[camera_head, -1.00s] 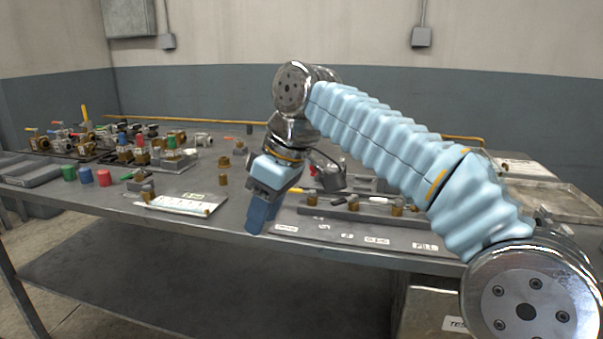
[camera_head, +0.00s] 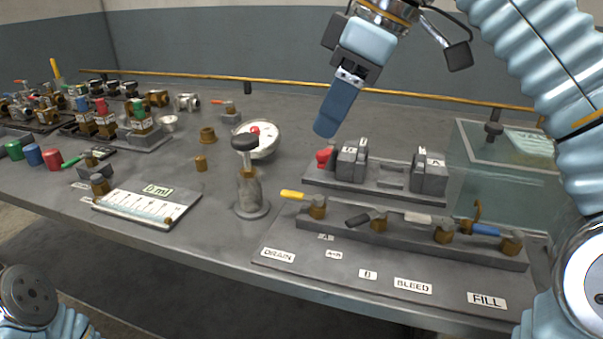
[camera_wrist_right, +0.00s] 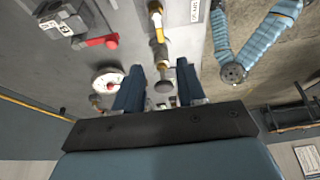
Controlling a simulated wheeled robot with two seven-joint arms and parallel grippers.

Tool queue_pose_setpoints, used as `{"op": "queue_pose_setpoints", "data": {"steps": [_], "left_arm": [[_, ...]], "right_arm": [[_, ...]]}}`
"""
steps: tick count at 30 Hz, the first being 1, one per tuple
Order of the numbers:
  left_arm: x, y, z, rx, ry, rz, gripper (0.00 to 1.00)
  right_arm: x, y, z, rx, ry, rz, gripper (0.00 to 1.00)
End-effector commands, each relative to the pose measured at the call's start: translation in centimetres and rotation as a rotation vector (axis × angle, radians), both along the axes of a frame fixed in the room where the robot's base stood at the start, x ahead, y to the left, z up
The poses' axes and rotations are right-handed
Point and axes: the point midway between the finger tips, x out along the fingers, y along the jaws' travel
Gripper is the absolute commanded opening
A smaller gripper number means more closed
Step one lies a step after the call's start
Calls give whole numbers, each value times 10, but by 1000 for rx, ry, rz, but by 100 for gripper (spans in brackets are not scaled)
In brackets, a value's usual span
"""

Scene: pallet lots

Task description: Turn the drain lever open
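The yellow drain lever (camera_head: 293,195) sits on a brass valve (camera_head: 317,207) at the left end of the valve rail, behind the DRAIN label (camera_head: 277,254). The lever points left, roughly along the rail. My right gripper (camera_head: 329,120) hangs in the air, above and beyond the lever, apart from it. In the wrist view the right gripper (camera_wrist_right: 160,86) has its two blue fingers apart with nothing held. The yellow lever (camera_wrist_right: 159,28) shows there beyond the fingertips. My left gripper is out of view.
A pump with a black knob (camera_head: 245,142) and a white gauge (camera_head: 258,138) stand left of the rail. Black, grey and blue levers (camera_head: 486,230) follow along it. A red-handled block (camera_head: 350,161) stands behind it, a clear tank (camera_head: 500,170) at right.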

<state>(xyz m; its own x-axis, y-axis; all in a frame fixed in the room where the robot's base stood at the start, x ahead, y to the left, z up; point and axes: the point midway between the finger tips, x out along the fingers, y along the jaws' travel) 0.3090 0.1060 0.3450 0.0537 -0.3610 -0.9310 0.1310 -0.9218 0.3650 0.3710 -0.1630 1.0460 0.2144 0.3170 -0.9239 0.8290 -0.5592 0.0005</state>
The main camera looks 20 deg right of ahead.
Motion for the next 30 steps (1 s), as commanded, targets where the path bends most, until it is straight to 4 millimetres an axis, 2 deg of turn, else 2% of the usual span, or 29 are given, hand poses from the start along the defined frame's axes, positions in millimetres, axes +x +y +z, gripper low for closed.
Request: {"op": "queue_pose_setpoints", "data": {"steps": [1, 9, 15, 21, 29, 30], "left_arm": [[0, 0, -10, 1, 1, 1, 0], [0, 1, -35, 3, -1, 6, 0], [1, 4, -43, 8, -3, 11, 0], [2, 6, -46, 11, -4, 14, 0], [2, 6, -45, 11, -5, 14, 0], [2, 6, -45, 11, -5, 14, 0]], "right_arm": [[1, 3, -15, -1, 3, 1, 40], [15, 23, -73, -1, 3, 1, 40], [23, 34, -102, -1, 2, -1, 40], [26, 39, -113, 0, 0, 0, 40], [26, 39, -113, 0, 0, 0, 40], [26, 39, -113, 0, 0, -1, 34]]}}
